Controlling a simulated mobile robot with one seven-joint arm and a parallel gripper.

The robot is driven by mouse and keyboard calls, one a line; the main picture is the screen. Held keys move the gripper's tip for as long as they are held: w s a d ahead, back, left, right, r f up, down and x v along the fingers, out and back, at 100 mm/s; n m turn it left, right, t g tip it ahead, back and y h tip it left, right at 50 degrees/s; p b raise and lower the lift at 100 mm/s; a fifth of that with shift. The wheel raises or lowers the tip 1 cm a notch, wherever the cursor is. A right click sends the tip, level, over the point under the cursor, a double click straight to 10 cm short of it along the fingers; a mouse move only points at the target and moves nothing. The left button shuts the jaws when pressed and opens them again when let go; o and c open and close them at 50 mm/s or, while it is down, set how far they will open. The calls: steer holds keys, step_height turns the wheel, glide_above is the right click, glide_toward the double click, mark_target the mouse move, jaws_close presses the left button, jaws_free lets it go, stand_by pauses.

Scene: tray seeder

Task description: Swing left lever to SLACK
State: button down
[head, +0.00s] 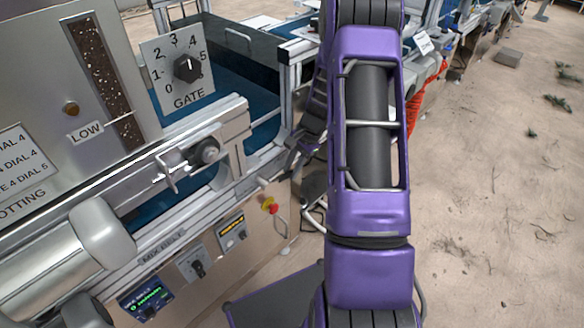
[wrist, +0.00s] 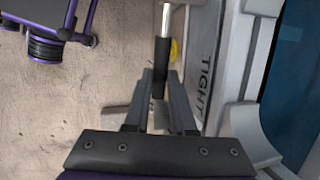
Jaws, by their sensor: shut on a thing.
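The lever shows in the wrist view as a pale metal rod (wrist: 165,20) with a black grip (wrist: 161,55) at its end. My gripper (wrist: 160,82) is shut on the black grip, one finger on each side of it. A plate with the word TIGHT (wrist: 208,80) lies just right of the lever, along the machine's frame. No SLACK mark is visible. In the head view my purple arm stands in front of this area, and I cannot make out the lever or the gripper's fingers clearly.
The head view shows the machine with a GATE dial (head: 187,68), a red stop button (head: 270,205) and a metal roller (head: 60,275). A blue belt (wrist: 296,85) lies right of the frame in the wrist view. Sandy ground (head: 490,200) is open on the right.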

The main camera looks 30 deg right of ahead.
steer(key=c, duration=0.8)
jaws_free()
steer(key=shift+o, duration=0.2)
steer(key=p+v, duration=0.2)
steer(key=v, duration=1.5)
steer(key=shift+r, duration=0.15)
steer(key=shift+w+d, duration=0.1)
